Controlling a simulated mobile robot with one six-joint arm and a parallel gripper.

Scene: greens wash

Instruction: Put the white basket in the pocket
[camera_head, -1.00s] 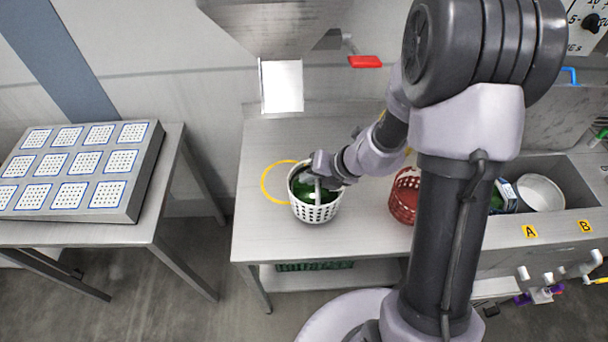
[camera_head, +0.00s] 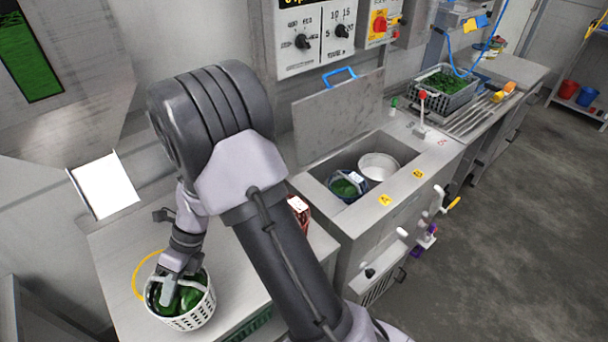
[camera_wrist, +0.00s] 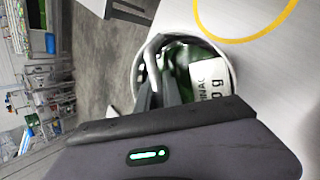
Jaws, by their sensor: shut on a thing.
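The white basket (camera_head: 197,316) holds dark greens and stands at the left of the steel table, beside a yellow ring mark. My gripper (camera_head: 172,284) reaches down into its top and is shut on it, apparently at the handle. In the wrist view, the basket's rim (camera_wrist: 138,82) shows beyond my gripper (camera_wrist: 153,75), with a white label card (camera_wrist: 212,78) on the greens. In the sink, a blue basket (camera_head: 336,186) with greens sits beside a round, pale, empty-looking pocket (camera_head: 380,165). Yellow tags A and B mark the sink's front edge.
The yellow ring (camera_head: 137,276) is partly hidden by the basket. A red basket (camera_head: 299,208) stands behind my arm. The sink lid (camera_head: 340,115) is raised behind the basin. A grey crate of greens (camera_head: 443,92) stands farther right.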

